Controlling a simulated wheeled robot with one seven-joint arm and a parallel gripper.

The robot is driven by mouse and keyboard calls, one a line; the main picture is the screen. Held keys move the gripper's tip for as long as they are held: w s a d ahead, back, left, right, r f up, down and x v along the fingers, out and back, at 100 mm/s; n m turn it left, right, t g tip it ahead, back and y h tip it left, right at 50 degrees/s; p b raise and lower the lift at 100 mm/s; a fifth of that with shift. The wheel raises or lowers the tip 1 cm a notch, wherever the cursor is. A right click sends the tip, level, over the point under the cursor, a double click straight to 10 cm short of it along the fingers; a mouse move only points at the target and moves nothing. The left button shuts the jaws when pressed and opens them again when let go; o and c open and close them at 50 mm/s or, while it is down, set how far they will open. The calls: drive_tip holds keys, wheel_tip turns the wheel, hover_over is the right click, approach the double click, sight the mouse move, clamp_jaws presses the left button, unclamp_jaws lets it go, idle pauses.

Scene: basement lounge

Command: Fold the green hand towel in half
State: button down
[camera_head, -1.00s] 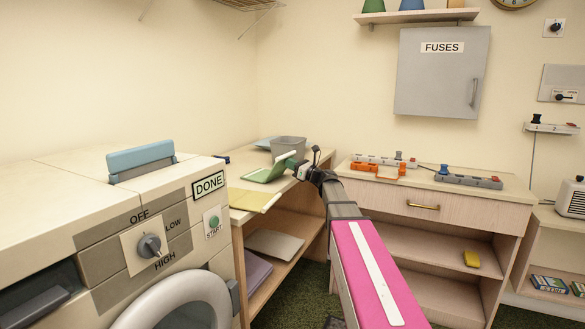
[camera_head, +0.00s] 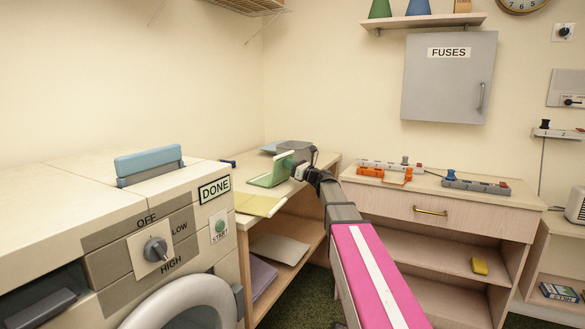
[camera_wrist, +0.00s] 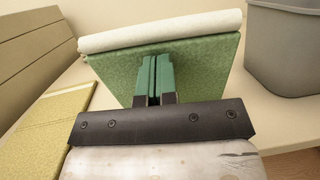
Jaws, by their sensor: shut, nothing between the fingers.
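The green hand towel (camera_head: 265,181) lies on the left counter in the head view. One part is flat and another part stands raised at its right, next to my gripper (camera_head: 297,171). In the wrist view the green towel (camera_wrist: 205,62) shows as a tilted green face with a thick whitish edge along its top. My gripper (camera_wrist: 153,80) is shut, with its green fingers together and empty in front of that face. I cannot tell whether the fingertips touch it. The flat part of the towel is hidden there.
A yellow folded cloth (camera_head: 258,204) lies nearer on the counter, left of my gripper in the wrist view (camera_wrist: 45,125). A grey bin (camera_wrist: 290,50) stands close on the right. Power strips (camera_head: 475,186) lie on the right cabinet. The washing machine (camera_head: 150,240) stands front left.

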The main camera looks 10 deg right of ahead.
sight(285, 154)
drive_tip(key=shift+x, duration=1.65)
drive_tip(key=shift+r, duration=0.15)
drive_tip(key=shift+f+x, duration=0.2)
drive_tip(key=shift+x, duration=0.6)
drive_tip(key=shift+f+x, duration=0.2)
drive_tip(key=shift+x, duration=0.6)
drive_tip(key=shift+f+x, duration=0.15)
drive_tip(key=shift+x, duration=0.65)
drive_tip(key=shift+w+a, duration=0.1)
drive_tip(key=shift+s+d+r, duration=0.95)
drive_tip(key=shift+d+r, duration=0.25)
drive_tip(key=shift+r, duration=0.05)
drive_tip(key=shift+s+d+r, duration=0.95)
drive_tip(key=shift+d+r, duration=0.2)
drive_tip(key=shift+r, duration=0.1)
